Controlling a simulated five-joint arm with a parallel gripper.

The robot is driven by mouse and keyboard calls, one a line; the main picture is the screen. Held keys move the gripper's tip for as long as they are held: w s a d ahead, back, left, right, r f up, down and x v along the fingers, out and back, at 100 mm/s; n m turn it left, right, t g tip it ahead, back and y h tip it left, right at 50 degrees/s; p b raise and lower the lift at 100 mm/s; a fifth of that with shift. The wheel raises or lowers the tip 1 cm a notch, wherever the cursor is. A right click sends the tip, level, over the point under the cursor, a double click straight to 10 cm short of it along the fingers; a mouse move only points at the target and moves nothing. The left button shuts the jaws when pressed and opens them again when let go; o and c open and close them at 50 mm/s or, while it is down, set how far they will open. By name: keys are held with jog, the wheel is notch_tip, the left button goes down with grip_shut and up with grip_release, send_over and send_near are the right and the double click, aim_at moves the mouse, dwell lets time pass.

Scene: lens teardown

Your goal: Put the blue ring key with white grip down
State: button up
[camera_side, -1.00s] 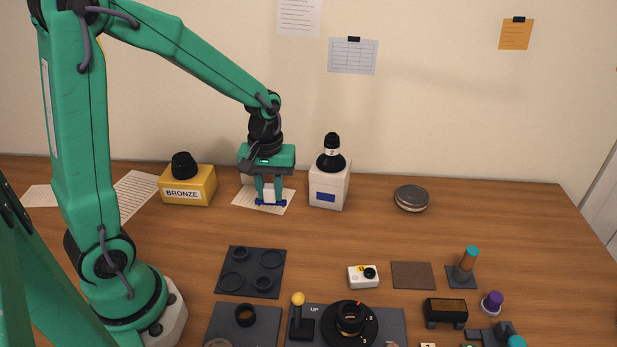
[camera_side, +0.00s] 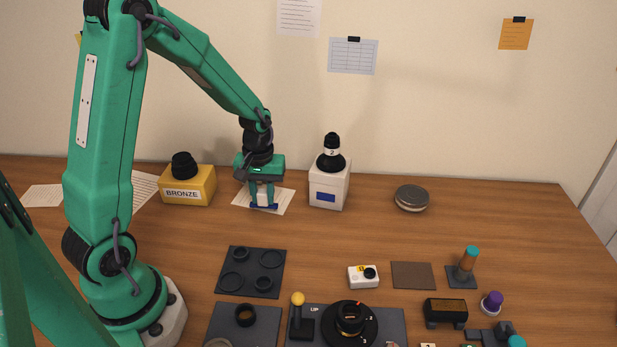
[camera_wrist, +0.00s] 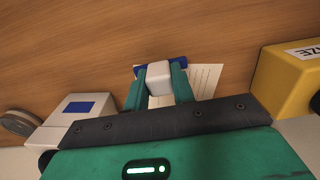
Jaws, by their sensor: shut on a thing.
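The blue ring key with white grip shows its white grip (camera_wrist: 158,78) between my two fingers in the wrist view, with a strip of its blue part (camera_wrist: 175,61) beyond it. In the side view its blue bar (camera_side: 264,206) is low, at a sheet of paper (camera_side: 284,203) on the table. I cannot tell whether it touches the paper. My gripper (camera_side: 262,196) points straight down and is shut on the white grip. It stands between the yellow BRONZE box (camera_side: 187,187) and the white box (camera_side: 329,186).
The yellow box stands on the left. A round tin (camera_side: 411,198) lies farther right. A dark tray with rings (camera_side: 250,285) lies in front, with bare table between.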

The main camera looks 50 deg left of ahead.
aim_at(262, 191)
jog(key=shift+f, duration=0.85)
jog(key=o, duration=1)
jog(key=shift+f, duration=0.1)
notch_tip(262, 191, up, 12)
jog(key=shift+r, duration=0.15)
